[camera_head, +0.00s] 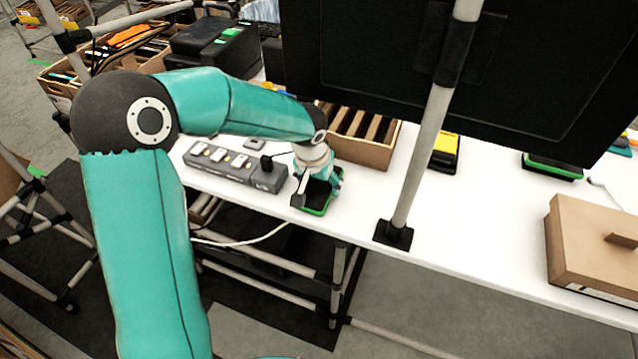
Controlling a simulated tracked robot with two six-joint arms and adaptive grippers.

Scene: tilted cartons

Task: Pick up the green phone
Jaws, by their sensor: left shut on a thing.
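The green phone (316,211) is a dark slab with a bright green edge, at the front edge of the white table, left of the metal post. My left gripper (318,192) reaches down over it from above and is shut on it. The gripper and wrist hide the phone's upper part. I cannot tell whether the phone still touches the table. My right gripper is not in view.
A grey power strip (235,165) lies left of the phone. A divided cardboard box (365,141) stands behind it. A cardboard box (590,245) sits at the right. White table between post and box is clear.

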